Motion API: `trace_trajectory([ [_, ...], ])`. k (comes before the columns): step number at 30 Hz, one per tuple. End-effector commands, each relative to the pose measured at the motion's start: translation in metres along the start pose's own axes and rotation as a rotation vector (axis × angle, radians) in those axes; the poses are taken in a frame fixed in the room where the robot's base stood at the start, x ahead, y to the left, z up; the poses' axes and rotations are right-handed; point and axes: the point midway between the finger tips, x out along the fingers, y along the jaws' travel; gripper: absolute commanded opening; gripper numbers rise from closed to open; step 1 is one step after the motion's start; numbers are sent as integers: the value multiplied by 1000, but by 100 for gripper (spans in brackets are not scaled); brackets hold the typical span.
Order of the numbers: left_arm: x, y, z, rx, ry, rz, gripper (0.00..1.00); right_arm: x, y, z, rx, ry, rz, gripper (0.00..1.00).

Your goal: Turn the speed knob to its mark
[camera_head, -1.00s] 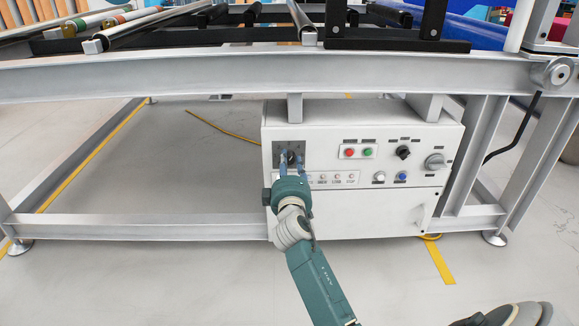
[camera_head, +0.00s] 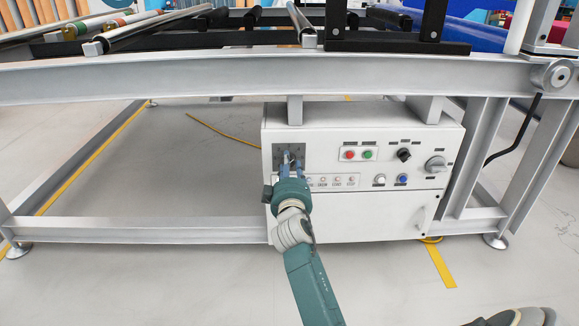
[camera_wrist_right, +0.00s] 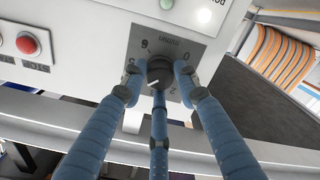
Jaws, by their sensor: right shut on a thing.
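The speed knob (camera_wrist_right: 160,70) is dark and round, with a white pointer line, on a grey square dial plate (camera_wrist_right: 196,56) with printed numbers. In the right wrist view, the pointer slants toward the lower left of the picture. In the head view, the plate (camera_head: 278,152) is at the upper left of the white control box (camera_head: 375,220). My right gripper (camera_head: 291,164) is at this plate, its blue fingers shut around the knob. The fingers hide part of the dial and its numbers, and I cannot make out a separate mark.
To the right on the box are red (camera_head: 349,154) and green (camera_head: 368,154) buttons, a black rotary switch (camera_head: 404,155) and a grey rotary switch (camera_head: 436,164). White and blue buttons sit below. A metal beam (camera_head: 200,78) runs just above the box.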

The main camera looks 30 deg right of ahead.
Motion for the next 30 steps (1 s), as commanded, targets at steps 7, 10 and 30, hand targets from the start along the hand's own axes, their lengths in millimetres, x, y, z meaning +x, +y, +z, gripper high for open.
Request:
trace_trajectory([
  [7,0,0,0,0,0,0,40,0,-2,-5,2,10,-3,49],
  [10,0,0,0,0,1,0,40,0,-1,-4,1,7,-2,49],
  [30,0,0,0,0,-2,-1,40,-73,-3,-4,3,9,-5,49],
])
